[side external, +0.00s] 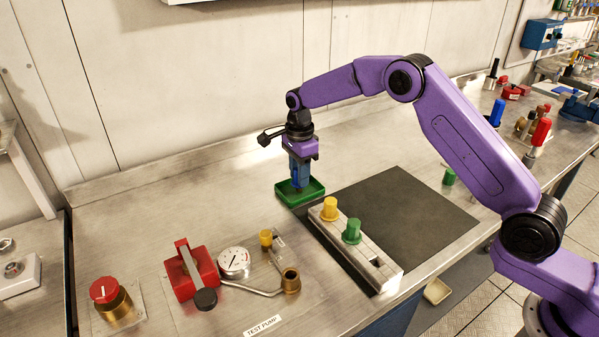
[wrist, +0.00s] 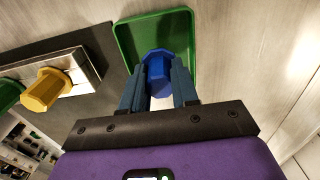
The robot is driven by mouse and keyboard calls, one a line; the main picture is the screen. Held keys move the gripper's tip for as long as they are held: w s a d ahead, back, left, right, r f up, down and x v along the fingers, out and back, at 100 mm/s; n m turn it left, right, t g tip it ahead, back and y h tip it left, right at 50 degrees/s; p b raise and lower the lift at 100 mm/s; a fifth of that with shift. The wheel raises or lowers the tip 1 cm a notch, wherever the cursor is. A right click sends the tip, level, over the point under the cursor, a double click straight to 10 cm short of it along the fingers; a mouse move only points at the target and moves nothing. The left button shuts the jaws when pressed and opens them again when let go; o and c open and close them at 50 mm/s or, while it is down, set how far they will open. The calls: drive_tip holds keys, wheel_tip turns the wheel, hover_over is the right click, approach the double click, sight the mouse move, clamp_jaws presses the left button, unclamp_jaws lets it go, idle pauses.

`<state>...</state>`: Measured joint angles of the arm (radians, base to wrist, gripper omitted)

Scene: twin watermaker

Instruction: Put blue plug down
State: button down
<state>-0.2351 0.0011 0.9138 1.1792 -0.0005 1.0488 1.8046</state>
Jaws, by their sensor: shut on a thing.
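The blue plug (wrist: 159,66) is between the fingertips of my gripper (wrist: 160,85) in the wrist view, and my gripper is shut on it. Behind the plug in that view is the green tray (wrist: 128,40). In the side view my gripper (side external: 300,180) points down over the green tray (side external: 316,189), with its fingertips at or just above the tray. The plug is mostly hidden by the fingers there. I cannot tell whether the plug touches the tray floor.
A grey block (side external: 358,256) beside the tray holds a yellow plug (side external: 330,208) and a green plug (side external: 351,231). A dark mat (side external: 410,215) lies to the right, largely bare. A red-handled test pump (side external: 190,270) with a gauge (side external: 234,262) stands at the front left.

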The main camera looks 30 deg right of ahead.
drive_tip(key=shift+f, duration=0.15)
drive_tip(key=c, duration=0.8)
unclamp_jaws()
drive_tip(key=shift+c, duration=0.2)
wheel_tip(320, 180, up, 12)
drive_tip(key=shift+r, duration=0.2)
